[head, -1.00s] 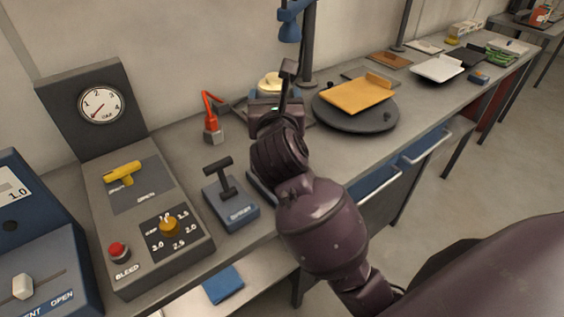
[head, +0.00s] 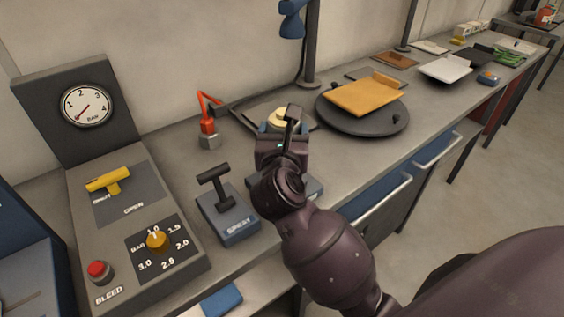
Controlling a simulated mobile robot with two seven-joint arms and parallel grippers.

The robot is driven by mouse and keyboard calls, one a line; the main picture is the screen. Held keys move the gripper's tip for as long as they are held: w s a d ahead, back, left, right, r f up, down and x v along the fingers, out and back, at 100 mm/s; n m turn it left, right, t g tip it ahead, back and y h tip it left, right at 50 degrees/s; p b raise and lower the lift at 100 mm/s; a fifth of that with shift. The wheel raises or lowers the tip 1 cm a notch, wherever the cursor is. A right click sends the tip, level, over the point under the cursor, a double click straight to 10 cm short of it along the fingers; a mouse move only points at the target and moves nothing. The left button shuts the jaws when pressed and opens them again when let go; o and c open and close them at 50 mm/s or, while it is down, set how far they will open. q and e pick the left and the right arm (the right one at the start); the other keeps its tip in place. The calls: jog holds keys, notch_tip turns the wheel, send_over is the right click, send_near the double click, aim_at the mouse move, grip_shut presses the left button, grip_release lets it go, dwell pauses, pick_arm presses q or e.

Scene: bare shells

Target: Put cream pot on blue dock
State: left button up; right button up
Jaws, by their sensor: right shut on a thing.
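The cream pot (head: 279,117) shows as a pale rounded top just beyond my right gripper (head: 283,136). The right gripper is shut on it, and the wrist hides most of the pot. Small blue parts (head: 263,128) show at both sides of the gripper, right by the pot. I cannot tell whether they belong to the blue dock or whether the pot touches it. A blue-grey block (head: 314,189) shows partly behind my right wrist, nearer the bench's front. My left gripper is out of view.
A lever box (head: 228,216) stands left of my right wrist, with a red-orange jointed lamp-like thing (head: 208,127) behind it. A dark round turntable (head: 362,122) bearing an orange tray (head: 364,95) is to the right. A gauge panel (head: 135,212) fills the left.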

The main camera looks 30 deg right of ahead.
jog(key=shift+f, duration=0.9)
notch_tip(320, 180, down, 5)
jog(key=shift+f+b, duration=0.1)
jog(key=shift+b, duration=0.65)
jog(key=shift+f, duration=0.25)
jog(key=shift+f, duration=0.15)
jog(key=o, duration=1.1)
